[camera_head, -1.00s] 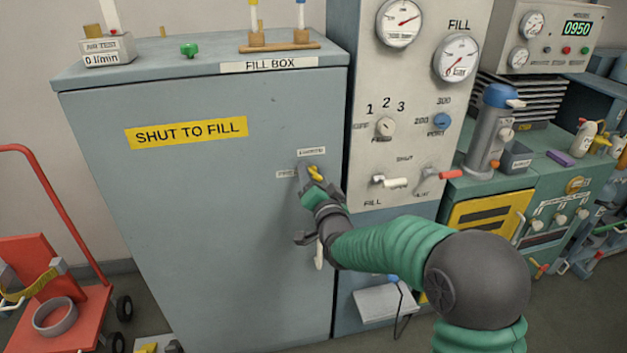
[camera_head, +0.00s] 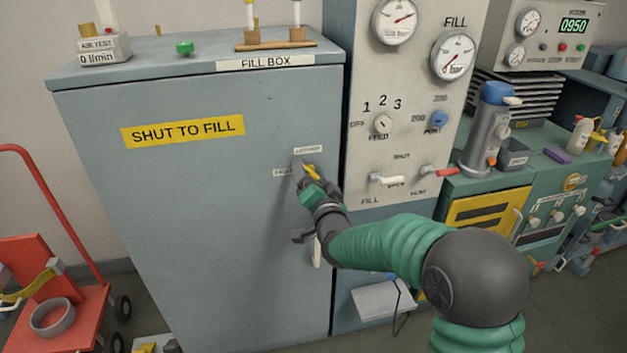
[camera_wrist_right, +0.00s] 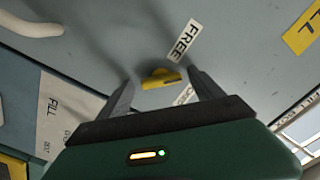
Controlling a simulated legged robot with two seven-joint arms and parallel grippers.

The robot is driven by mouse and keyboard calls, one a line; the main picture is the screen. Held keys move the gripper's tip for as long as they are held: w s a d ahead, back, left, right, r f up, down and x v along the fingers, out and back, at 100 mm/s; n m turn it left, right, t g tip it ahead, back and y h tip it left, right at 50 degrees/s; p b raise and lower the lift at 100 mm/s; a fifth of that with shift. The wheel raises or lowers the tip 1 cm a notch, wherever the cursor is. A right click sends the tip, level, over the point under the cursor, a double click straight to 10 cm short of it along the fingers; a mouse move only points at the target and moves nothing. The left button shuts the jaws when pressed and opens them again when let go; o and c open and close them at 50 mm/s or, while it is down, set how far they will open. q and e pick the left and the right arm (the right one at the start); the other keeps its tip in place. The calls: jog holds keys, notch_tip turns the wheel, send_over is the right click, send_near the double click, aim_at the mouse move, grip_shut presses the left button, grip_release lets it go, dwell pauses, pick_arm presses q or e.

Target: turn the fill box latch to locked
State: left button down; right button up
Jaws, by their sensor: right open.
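The fill box (camera_head: 190,220) is a tall grey-blue cabinet with its door shut. Its yellow latch (camera_head: 312,172) is on the right side of the door, below a small upper label and beside a left label. In the right wrist view the latch (camera_wrist_right: 160,78) shows between the two fingers, near the FREE label (camera_wrist_right: 183,42); the other label is partly hidden. My right gripper (camera_head: 306,182) is at the latch, its fingers hiding part of it. In the right wrist view the gripper (camera_wrist_right: 160,88) is open, with a finger on either side of the latch. My left gripper is out of view.
A white door handle (camera_head: 317,252) is just below my right gripper. The fill panel (camera_head: 405,130) with gauges, knobs and levers stands right of the box. A red trolley (camera_head: 55,300) is at the lower left. A green knob (camera_head: 184,48) sits on the box top.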

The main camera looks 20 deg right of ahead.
jog(key=s+a+b, duration=0.2)
jog(key=s+b, duration=0.2)
jog(key=s, duration=1.2)
jog(key=shift+s+a, duration=0.25)
jog(key=shift+a, duration=0.05)
jog(key=shift+f, duration=0.15)
